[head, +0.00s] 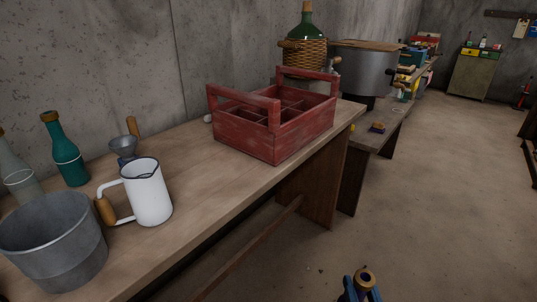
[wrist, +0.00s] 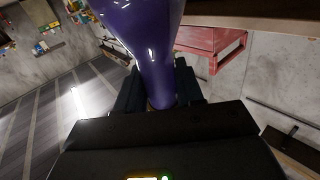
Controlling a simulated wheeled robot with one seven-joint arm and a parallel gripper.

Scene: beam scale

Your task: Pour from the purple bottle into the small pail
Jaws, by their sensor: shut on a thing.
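The purple bottle (wrist: 145,45) fills the middle of the wrist view, its narrow neck towards my gripper and its wider body reaching away. My gripper (wrist: 160,100) is shut on the neck. In the head view my gripper (head: 362,290) shows at the bottom edge, off the bench front, with a brown ring and dark opening between its blue fingers. The bottle's body is hidden or out of frame there. The small pail (head: 55,240), grey metal, stands upright at the near left end of the bench, far left of my gripper. Its inside is mostly hidden.
A white jug (head: 150,192) stands right beside the pail. A teal bottle (head: 65,150), a clear bottle (head: 20,172) and a funnel (head: 124,147) stand behind. A red crate (head: 272,125) is farther along the bench (head: 215,180). Bare wood lies between jug and crate.

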